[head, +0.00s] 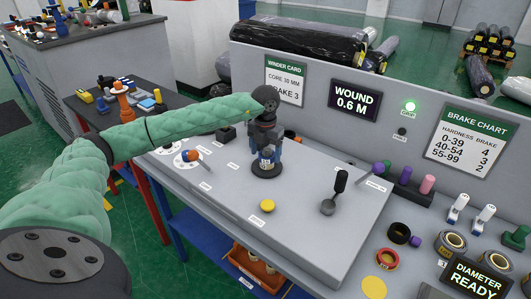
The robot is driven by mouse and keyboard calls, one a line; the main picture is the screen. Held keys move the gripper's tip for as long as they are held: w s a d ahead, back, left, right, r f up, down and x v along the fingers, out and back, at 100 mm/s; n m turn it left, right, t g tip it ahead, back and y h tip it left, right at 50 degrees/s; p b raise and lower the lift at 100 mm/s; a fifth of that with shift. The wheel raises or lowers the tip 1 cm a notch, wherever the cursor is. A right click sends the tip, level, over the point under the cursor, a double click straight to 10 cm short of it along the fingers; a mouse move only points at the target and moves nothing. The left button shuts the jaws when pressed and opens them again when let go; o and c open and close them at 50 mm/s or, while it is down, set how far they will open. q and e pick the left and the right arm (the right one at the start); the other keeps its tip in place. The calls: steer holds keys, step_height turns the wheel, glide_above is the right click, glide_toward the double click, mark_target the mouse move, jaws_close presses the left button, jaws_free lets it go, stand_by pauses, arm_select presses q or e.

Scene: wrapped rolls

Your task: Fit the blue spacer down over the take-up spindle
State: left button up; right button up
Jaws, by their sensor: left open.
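My left gripper (265,142) points down over the take-up spindle, which stands on a round black base (266,171) on the grey machine top. The fingers are open and straddle the upper part of the spindle. Dark blue surfaces show between and beside the fingers, just above the base. I cannot clearly tell the blue spacer from the fingers there, nor whether it sits fully down on the base. The fingers and wrist hide most of the spindle. My right gripper is not in view.
A yellow button (267,206) and a black lever (338,190) stand on the machine top (300,220). Coloured pegs (427,184) and a black ring (399,233) lie at the right. A wound sign (354,101) is on the back panel. A side table (88,108) holds small parts.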

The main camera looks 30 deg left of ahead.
arm_select(q)
step_height(320, 180, up, 7)
steer(key=shift+r+b, duration=0.2)
steer(key=shift+b, duration=0.9)
